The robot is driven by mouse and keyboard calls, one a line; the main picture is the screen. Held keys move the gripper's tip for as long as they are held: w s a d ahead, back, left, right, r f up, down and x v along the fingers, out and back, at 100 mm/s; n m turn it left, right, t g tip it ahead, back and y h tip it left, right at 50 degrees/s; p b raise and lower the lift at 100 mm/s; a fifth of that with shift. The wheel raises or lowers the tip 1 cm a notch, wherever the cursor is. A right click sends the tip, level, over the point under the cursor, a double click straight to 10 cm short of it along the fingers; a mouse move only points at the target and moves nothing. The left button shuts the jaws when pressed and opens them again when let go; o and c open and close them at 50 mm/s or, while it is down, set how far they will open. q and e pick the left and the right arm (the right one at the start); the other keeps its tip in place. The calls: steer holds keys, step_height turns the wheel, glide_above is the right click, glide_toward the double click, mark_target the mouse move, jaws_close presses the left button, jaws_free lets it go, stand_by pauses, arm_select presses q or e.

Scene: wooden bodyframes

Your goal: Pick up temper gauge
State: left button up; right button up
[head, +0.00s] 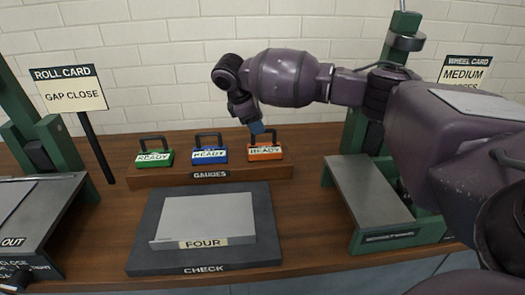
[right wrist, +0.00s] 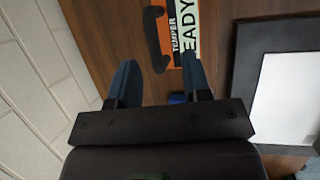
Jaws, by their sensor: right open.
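The temper gauge (head: 265,153) is an orange block with a dark handle and a white READY label. It sits at the right end of the wooden gauges rack (head: 210,175). In the right wrist view the temper gauge (right wrist: 187,28) lies ahead of the fingertips, its TEMPER lettering readable. My right gripper (head: 257,128) is just above and behind the gauge's handle in the head view. In the right wrist view my right gripper (right wrist: 158,60) shows two blue fingers spread apart, with the handle's end between their tips and nothing clasped.
A blue gauge (head: 210,156) and a green gauge (head: 154,158) share the rack. A dark check plate (head: 145,240) with a grey FOUR sheet lies in front. Green-framed stations stand at left and right (head: 370,190). A roll card sign (head: 70,88) stands at left.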

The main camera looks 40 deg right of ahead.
mark_target(265, 145)
steer(key=shift+d+f, duration=0.3)
steer(key=shift+f, duration=0.05)
steer(key=b+x, duration=0.1)
steer(key=x, duration=0.2)
steer(key=shift+w+d+f+b, duration=0.1)
steer(key=shift+d+f+b, duration=0.15)
steer(key=shift+d+b, duration=0.05)
steer(key=shift+d+f, duration=0.2)
steer(key=shift+f, duration=0.15)
steer(key=shift+r, duration=0.1)
jaws_close()
